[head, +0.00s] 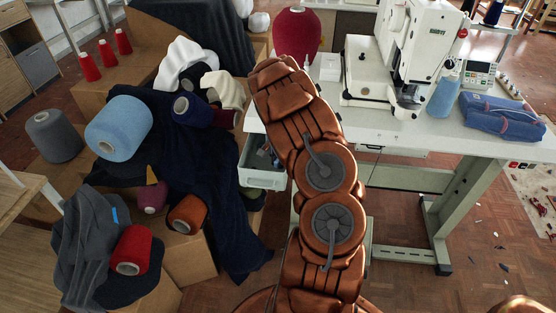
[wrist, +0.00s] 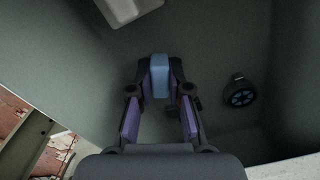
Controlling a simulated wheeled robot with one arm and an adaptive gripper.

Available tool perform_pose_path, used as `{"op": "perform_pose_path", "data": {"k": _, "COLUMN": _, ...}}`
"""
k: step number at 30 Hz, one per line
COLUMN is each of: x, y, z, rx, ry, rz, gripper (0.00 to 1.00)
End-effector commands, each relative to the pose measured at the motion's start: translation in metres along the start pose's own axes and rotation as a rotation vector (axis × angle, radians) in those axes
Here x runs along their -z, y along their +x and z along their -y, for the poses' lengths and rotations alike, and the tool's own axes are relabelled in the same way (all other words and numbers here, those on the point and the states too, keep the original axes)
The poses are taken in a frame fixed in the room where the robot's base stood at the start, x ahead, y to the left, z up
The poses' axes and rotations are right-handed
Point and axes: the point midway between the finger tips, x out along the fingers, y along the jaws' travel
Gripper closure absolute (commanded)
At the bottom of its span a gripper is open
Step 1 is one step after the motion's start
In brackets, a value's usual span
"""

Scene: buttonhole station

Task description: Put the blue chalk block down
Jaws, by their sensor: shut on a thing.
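The blue chalk block (wrist: 160,76) is between the fingertips of my gripper (wrist: 159,84) in the wrist view, with a finger pressed on each side. My gripper is over the inside of a grey-green drawer (wrist: 75,60). I cannot tell whether the block touches the drawer floor. In the head view the open drawer (head: 262,179) shows under the white sewing table (head: 440,138), left of my arm. My arm hides part of the drawer there, and I cannot make out the block in that view.
In the wrist view a dark round wheel-like thing (wrist: 239,93) lies right of my gripper, and a pale box-like thing (wrist: 129,8) is at the top. A sewing machine (head: 411,50) stands on the table. Boxes with cloth and yarn cones (head: 119,126) crowd the left.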

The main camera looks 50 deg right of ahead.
Motion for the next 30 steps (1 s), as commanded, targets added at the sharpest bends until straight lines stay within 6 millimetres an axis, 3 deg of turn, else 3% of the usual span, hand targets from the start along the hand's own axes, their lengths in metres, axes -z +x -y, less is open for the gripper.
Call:
{"op": "perform_pose_path", "data": {"k": 1, "x": 0.0, "y": 0.002, "z": 0.0, "rx": 0.0, "ry": 0.0, "rz": 0.001, "gripper": 1.0}}
{"op": "perform_pose_path", "data": {"k": 2, "x": 0.0, "y": 0.001, "z": 0.0, "rx": 0.0, "ry": 0.0, "rz": 0.0, "gripper": 0.79}}
{"op": "perform_pose_path", "data": {"k": 8, "x": 0.0, "y": 0.001, "z": 0.0, "rx": 0.0, "ry": 0.0, "rz": 0.0, "gripper": 0.58}}
{"op": "perform_pose_path", "data": {"k": 21, "x": 0.0, "y": -0.006, "z": 0.0, "rx": 0.0, "ry": -0.001, "rz": 0.0, "gripper": 0.57}}
{"op": "perform_pose_path", "data": {"k": 26, "x": 0.0, "y": -0.028, "z": 0.001, "rx": 0.001, "ry": 0.0, "rz": 0.0, "gripper": 0.57}}
{"op": "perform_pose_path", "data": {"k": 30, "x": 0.001, "y": -0.057, "z": 0.001, "rx": 0.003, "ry": 0.001, "rz": -0.003, "gripper": 0.57}}
